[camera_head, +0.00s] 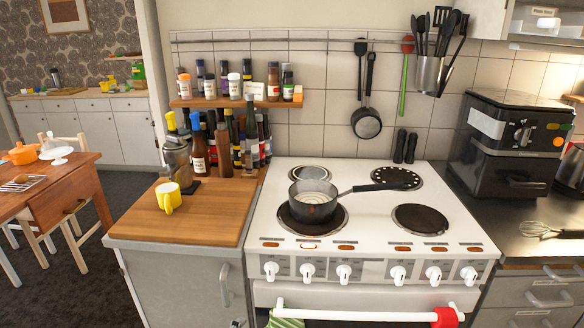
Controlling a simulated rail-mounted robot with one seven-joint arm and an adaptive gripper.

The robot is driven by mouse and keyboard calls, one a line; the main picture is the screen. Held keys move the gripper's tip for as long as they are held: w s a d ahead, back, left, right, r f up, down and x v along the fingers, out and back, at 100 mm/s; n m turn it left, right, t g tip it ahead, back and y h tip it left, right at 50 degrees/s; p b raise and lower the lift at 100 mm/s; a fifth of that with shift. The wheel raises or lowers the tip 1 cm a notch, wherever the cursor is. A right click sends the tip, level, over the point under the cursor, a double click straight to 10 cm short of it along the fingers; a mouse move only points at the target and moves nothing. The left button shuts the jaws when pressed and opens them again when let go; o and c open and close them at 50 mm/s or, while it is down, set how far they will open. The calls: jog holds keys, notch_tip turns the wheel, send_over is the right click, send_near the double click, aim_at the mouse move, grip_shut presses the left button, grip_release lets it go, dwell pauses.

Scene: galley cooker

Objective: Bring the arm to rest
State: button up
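My gripper and arm do not show in the head view. A small dark saucepan (313,208) sits on the front left burner of the white cooker (375,255). Its handle points right, over the cooker top. The other burners are bare. Whether anything is in my gripper cannot be seen.
A yellow mug (168,196) stands on the wooden counter (205,230), with bottles behind it. A black air fryer (510,145) and a whisk (543,230) are on the right counter. Utensils hang on the tiled wall. A wooden table (60,190) stands at far left.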

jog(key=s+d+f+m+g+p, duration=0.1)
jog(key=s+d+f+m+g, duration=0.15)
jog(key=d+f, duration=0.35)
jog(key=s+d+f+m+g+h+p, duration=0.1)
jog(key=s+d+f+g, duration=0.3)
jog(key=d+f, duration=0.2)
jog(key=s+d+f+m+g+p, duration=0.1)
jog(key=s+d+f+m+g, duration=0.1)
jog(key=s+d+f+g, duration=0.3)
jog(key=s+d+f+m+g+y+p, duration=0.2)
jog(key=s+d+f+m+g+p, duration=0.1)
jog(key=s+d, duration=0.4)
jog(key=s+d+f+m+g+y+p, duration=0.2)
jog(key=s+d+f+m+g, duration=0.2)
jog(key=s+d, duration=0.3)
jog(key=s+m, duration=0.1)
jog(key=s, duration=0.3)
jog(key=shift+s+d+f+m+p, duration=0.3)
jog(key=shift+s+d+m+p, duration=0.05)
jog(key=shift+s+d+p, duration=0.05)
